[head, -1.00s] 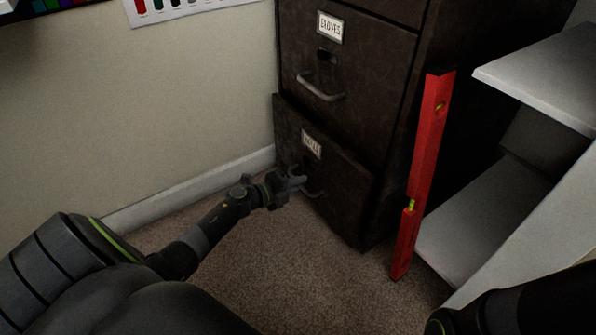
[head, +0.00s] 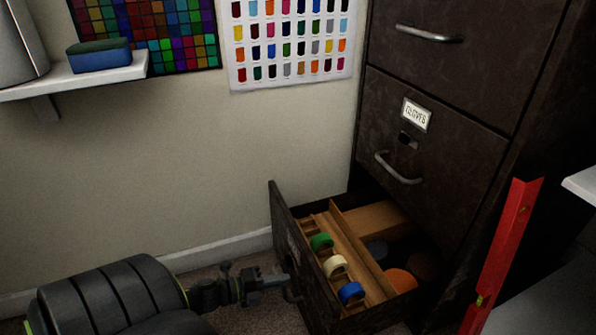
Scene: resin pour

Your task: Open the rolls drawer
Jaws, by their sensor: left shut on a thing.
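The rolls drawer (head: 300,270) is the bottom drawer of the dark filing cabinet (head: 430,150). It stands pulled well out, and its inside shows. A wooden divided insert in it holds a green roll (head: 321,242), a cream roll (head: 335,266) and a blue roll (head: 351,292). An orange round thing (head: 400,280) and darker round things lie in the compartment to the right. My left gripper (head: 284,284) is at the outer side of the drawer front, shut on its handle, which is mostly hidden. My right gripper is out of view.
The gloves drawer (head: 440,165) above is closed. A red spirit level (head: 502,255) leans upright right of the cabinet, beside pale shelving (head: 550,300). A wall shelf (head: 75,80) with a blue and green box is at upper left.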

